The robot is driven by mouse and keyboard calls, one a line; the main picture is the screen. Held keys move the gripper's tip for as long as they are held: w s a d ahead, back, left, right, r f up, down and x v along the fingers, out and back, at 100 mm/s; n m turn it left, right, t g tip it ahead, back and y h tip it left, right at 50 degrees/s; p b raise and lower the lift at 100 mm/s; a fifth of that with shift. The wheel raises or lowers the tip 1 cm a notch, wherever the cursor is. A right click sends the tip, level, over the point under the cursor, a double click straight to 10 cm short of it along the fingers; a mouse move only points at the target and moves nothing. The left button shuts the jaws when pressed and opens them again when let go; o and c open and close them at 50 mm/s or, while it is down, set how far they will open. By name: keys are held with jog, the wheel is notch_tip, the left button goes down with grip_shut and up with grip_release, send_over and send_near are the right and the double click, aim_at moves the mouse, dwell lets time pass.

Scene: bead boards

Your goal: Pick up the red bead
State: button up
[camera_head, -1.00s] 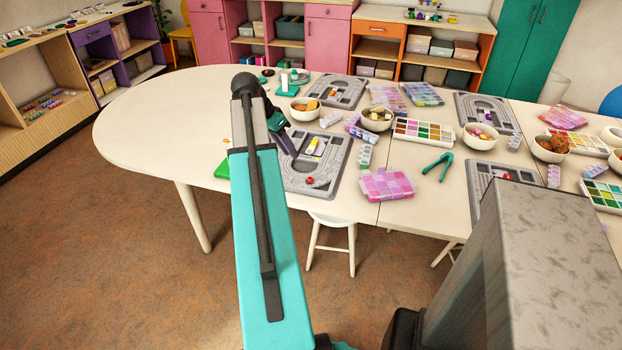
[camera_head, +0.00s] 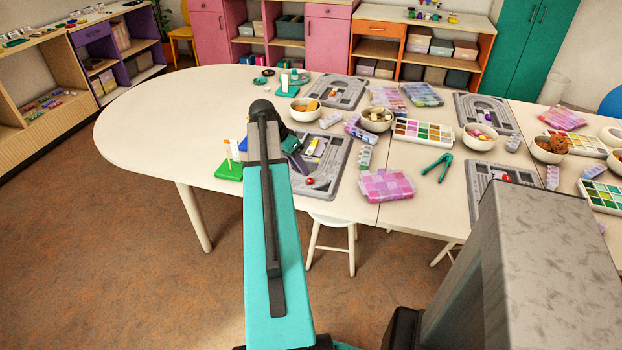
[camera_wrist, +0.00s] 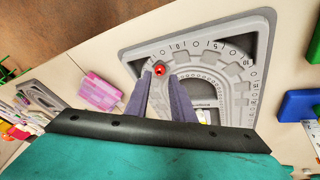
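The red bead (camera_head: 310,181) lies on the near end of the grey bead board (camera_head: 322,189) at the table's front edge. In the wrist view the bead (camera_wrist: 160,69) sits on the board (camera_wrist: 258,28) just beyond the fingertips, in line with the gap between them. My gripper (camera_wrist: 160,78) is open, its two grey-purple fingers apart with nothing between them. In the head view my gripper (camera_head: 297,158) is over the left part of the same board, up and left of the bead, and the arm hides part of the board.
A green block with white pegs (camera_head: 229,170) stands left of my arm. A pink bead box (camera_head: 387,186) lies right of the board, with green pliers (camera_head: 437,167) further right. A white tube with a yellow part (camera_head: 313,146) lies on the board. The table's left end is clear.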

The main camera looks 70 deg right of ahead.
aim_at(309, 180)
jog(key=shift+f, duration=0.1)
dwell(0.3)
jog(key=shift+p+x, duration=0.65)
jog(key=shift+x, duration=1.7)
jog(key=shift+s+d+f, duration=0.1)
jog(key=shift+f, duration=0.1)
jog(key=shift+c, duration=0.6)
